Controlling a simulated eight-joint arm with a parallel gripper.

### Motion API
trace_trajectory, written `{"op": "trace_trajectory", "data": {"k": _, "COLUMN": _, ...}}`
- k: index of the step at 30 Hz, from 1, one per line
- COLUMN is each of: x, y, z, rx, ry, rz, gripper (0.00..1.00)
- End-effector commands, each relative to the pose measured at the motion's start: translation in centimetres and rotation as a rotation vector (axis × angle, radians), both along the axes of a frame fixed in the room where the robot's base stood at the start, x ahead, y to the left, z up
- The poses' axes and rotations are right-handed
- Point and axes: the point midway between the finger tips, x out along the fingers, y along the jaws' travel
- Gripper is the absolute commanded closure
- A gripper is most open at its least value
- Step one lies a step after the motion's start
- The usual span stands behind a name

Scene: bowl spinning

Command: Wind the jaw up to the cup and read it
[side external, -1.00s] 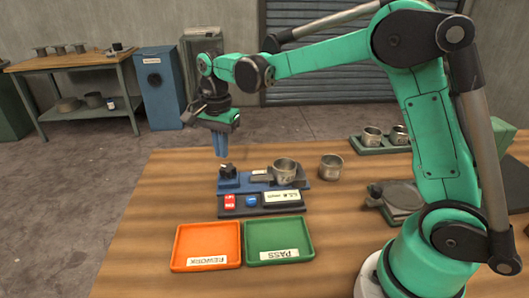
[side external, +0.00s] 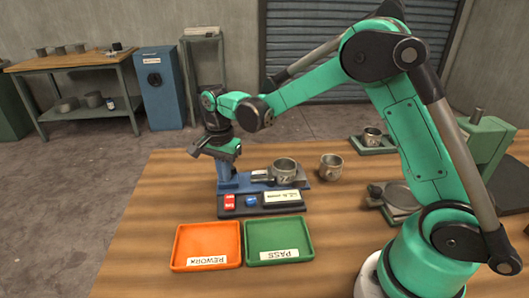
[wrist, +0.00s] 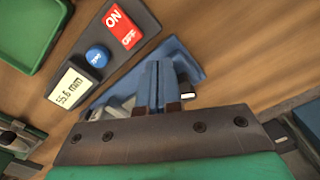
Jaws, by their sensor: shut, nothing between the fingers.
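The blue gauge base (side external: 232,184) stands on the table. A metal cup (side external: 284,169) sits at its right end, with the grey sliding jaw (side external: 262,177) just left of it; I cannot tell whether they touch. My gripper (side external: 227,178) is low over the base's left end, its blue fingers shut and empty. In the wrist view the fingers (wrist: 158,76) lie together over the blue base. A dark piece with a white mark (wrist: 187,94) shows beside them; it may be the knob, otherwise hidden. The readout (wrist: 70,91) appears to show 55.6 mm.
A red ON/OFF switch (wrist: 123,27) and blue button (wrist: 97,57) sit by the readout. Orange REWORK tray (side external: 206,243) and green PASS tray (side external: 280,240) lie in front. Another cup (side external: 330,167) stands right of the gauge. Table to the left is clear.

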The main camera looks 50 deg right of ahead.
Motion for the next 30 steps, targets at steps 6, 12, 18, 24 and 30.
{"op": "trace_trajectory", "data": {"k": 6, "x": 0.11, "y": -0.15, "z": 0.01, "rx": 0.0, "ry": 0.0, "rz": 0.0, "gripper": 1.0}}
{"op": "trace_trajectory", "data": {"k": 12, "x": 0.25, "y": -0.35, "z": 0.0, "rx": 0.0, "ry": 0.0, "rz": 0.0, "gripper": 1.0}}
{"op": "trace_trajectory", "data": {"k": 18, "x": 0.35, "y": -0.52, "z": 0.0, "rx": -0.001, "ry": 0.0, "rz": 0.0, "gripper": 1.0}}
{"op": "trace_trajectory", "data": {"k": 24, "x": 0.44, "y": -0.53, "z": 0.01, "rx": -0.003, "ry": -0.001, "rz": -0.002, "gripper": 1.0}}
{"op": "trace_trajectory", "data": {"k": 30, "x": 0.75, "y": -0.4, "z": 0.01, "rx": -0.004, "ry": -0.002, "rz": -0.002, "gripper": 1.0}}
